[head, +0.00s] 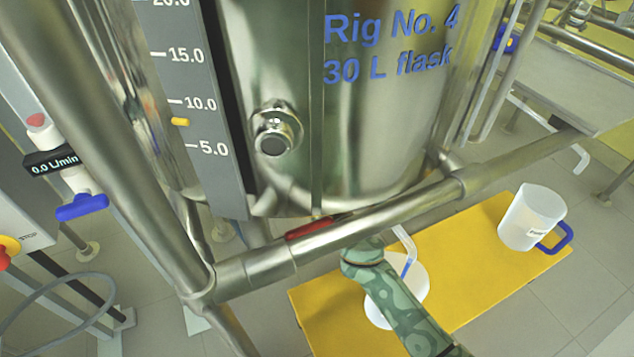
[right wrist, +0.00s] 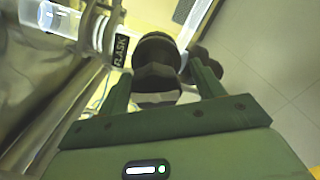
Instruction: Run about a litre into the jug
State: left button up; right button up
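The white jug (head: 528,216) with a blue handle (head: 556,240) stands upright on the right end of a yellow platform (head: 470,268). The steel vessel (head: 385,130) marked "Rig No. 4, 30 L flask" fills the middle of the head view. A flow meter (head: 52,162) at the left reads 0.0 L/min. In the right wrist view my right gripper (right wrist: 158,78) has its fingers apart on either side of a dark round fitting (right wrist: 155,50), with no clear grip. A tube labelled "FLASK" (right wrist: 120,50) is beside it. My left gripper is not in view.
A steel frame rail (head: 380,217) crosses before the vessel, with a red handle (head: 313,228) at it. A white round object (head: 414,278) lies on the platform, partly hidden by my arm.

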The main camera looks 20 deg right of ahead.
jog(key=shift+w+r, duration=0.1)
jog(key=shift+r, duration=0.15)
